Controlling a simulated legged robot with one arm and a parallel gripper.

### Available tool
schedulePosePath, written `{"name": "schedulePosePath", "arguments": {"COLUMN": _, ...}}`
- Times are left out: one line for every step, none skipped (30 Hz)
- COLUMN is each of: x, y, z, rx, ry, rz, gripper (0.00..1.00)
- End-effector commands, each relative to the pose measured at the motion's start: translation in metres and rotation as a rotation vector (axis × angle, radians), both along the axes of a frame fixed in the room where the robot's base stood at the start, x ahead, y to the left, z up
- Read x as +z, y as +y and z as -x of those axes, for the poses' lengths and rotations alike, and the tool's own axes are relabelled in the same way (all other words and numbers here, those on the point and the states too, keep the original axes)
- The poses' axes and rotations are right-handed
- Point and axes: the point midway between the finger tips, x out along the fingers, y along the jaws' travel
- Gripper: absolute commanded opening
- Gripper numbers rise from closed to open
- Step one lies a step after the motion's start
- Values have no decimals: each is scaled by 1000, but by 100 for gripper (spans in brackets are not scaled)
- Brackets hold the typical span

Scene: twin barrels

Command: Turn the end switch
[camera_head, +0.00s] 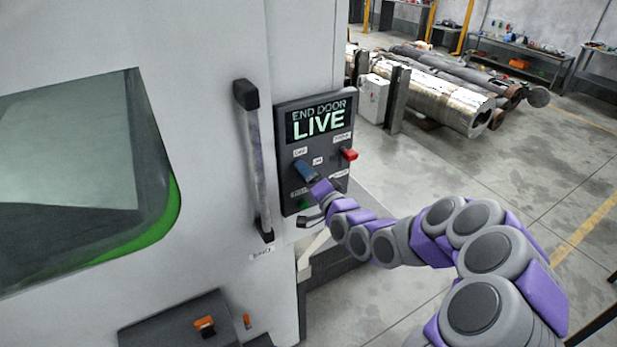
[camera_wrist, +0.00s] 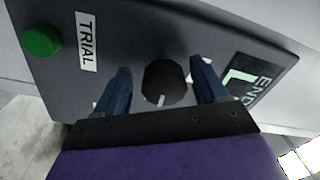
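The control panel (camera_head: 316,126) is dark and mounted on the white machine, with a screen reading "END DOOR LIVE" (camera_head: 318,120). In the wrist view a round black knob (camera_wrist: 163,82) with a pale pointer line sits on the panel (camera_wrist: 130,30). My gripper (camera_wrist: 158,82) is open, with one blue finger on each side of the knob and visible gaps between. In the head view my gripper (camera_head: 305,171) is at the panel's left half and hides the knob there. I cannot tell how deep the fingertips reach.
A red switch (camera_head: 349,154) sits on the panel's right. A green button (camera_wrist: 41,41) is beside a "TRIAL" label (camera_wrist: 87,42). A vertical door handle (camera_head: 254,160) stands left of the panel. Metal cylinders (camera_head: 440,95) lie behind; the floor at right is open.

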Motion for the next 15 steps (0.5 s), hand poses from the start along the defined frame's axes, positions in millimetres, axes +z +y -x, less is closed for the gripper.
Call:
{"name": "schedulePosePath", "arguments": {"x": 1, "y": 0, "z": 0, "rx": 0, "ry": -1, "rz": -1, "gripper": 72}}
{"name": "schedulePosePath", "arguments": {"x": 1, "y": 0, "z": 0, "rx": 0, "ry": -2, "rz": 0, "gripper": 72}}
{"name": "schedulePosePath", "arguments": {"x": 1, "y": 0, "z": 0, "rx": 0, "ry": -2, "rz": 0, "gripper": 72}}
{"name": "schedulePosePath", "arguments": {"x": 1, "y": 0, "z": 0, "rx": 0, "ry": -2, "rz": 0, "gripper": 72}}
{"name": "schedulePosePath", "arguments": {"x": 1, "y": -1, "z": 0, "rx": -1, "ry": -3, "rz": -1, "gripper": 72}}
{"name": "schedulePosePath", "arguments": {"x": 1, "y": -2, "z": 1, "rx": -1, "ry": -3, "rz": -1, "gripper": 72}}
{"name": "schedulePosePath", "arguments": {"x": 1, "y": -3, "z": 2, "rx": -2, "ry": -2, "rz": 0, "gripper": 72}}
{"name": "schedulePosePath", "arguments": {"x": 1, "y": -4, "z": 3, "rx": -2, "ry": -2, "rz": 0, "gripper": 72}}
{"name": "schedulePosePath", "arguments": {"x": 1, "y": -6, "z": 6, "rx": -2, "ry": -4, "rz": 0, "gripper": 72}}
{"name": "schedulePosePath", "arguments": {"x": 1, "y": -7, "z": 8, "rx": -2, "ry": -3, "rz": -1, "gripper": 72}}
{"name": "schedulePosePath", "arguments": {"x": 0, "y": -9, "z": 11, "rx": -1, "ry": -1, "rz": -1, "gripper": 72}}
{"name": "schedulePosePath", "arguments": {"x": 0, "y": -12, "z": 16, "rx": -2, "ry": 0, "rz": -1, "gripper": 72}}
{"name": "schedulePosePath", "arguments": {"x": 0, "y": -14, "z": 19, "rx": -1, "ry": 1, "rz": -2, "gripper": 72}}
{"name": "schedulePosePath", "arguments": {"x": 0, "y": -17, "z": 23, "rx": -2, "ry": 1, "rz": -1, "gripper": 72}}
{"name": "schedulePosePath", "arguments": {"x": 0, "y": -20, "z": 27, "rx": -3, "ry": 0, "rz": 0, "gripper": 72}}
